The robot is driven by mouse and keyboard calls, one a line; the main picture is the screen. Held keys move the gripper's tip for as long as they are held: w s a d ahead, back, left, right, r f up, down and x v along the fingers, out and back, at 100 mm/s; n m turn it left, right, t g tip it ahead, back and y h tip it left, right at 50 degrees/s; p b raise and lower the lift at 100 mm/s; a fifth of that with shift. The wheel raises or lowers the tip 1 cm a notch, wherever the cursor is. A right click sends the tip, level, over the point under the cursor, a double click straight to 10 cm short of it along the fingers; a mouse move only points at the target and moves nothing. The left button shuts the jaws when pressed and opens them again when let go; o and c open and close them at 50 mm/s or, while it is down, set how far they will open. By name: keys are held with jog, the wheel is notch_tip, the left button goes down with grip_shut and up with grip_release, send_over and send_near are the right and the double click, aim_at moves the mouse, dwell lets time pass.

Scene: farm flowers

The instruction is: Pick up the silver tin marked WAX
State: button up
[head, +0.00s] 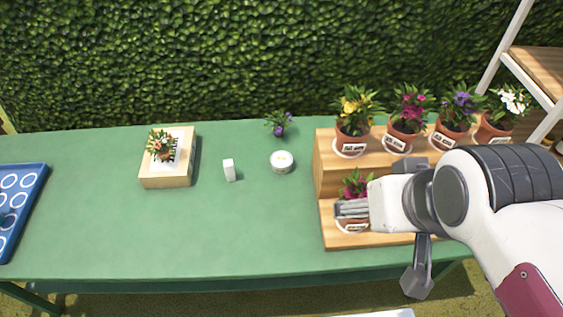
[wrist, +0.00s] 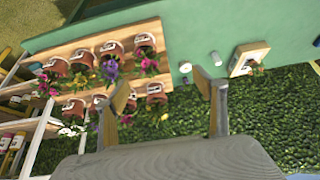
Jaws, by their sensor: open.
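A small round silver-white tin (head: 282,161) stands on the green table, left of the wooden stepped shelf. Its top is pale and any marking is too small to read. It also shows in the wrist view (wrist: 186,67), beyond and between my fingertips. My gripper (head: 352,210) is at the right, above the lower step of the shelf, well apart from the tin. In the wrist view my gripper's two fingers (wrist: 163,88) are spread with nothing between them.
A small white block (head: 229,170) stands left of the tin, and a purple flower (head: 279,126) behind it. A wooden box (head: 167,182) and blue tray (head: 22,212) are farther left. Potted flowers fill the stepped shelf (head: 330,162). The table's front middle is clear.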

jog(key=w+a+f+t+y, duration=0.1)
jog(key=w+a, duration=0.3)
jog(key=w, duration=0.4)
jog(key=w+a+t+y, duration=0.1)
jog(key=w+a, duration=0.4)
jog(key=w, duration=0.3)
jog(key=m+t+h, duration=0.3)
jog(key=m+h, duration=0.1)
send_over(282, 162)
jog(key=s+a, duration=0.4)
notch_tip(282, 162, down, 23)
jog(key=f, duration=0.2)
jog(key=f+h, duration=0.1)
jog(key=d+f+h, duration=0.1)
jog(key=f, duration=0.1)
jog(key=shift+s+f+m+t, duration=0.3)
jog(key=shift+s, duration=0.1)
jog(key=shift+s+d+f+h, duration=0.35)
jog(key=shift+f+h, duration=0.15)
jog(key=shift+f, duration=0.15)
jog(key=shift+x, duration=1.35)
jog(key=shift+r, duration=0.1)
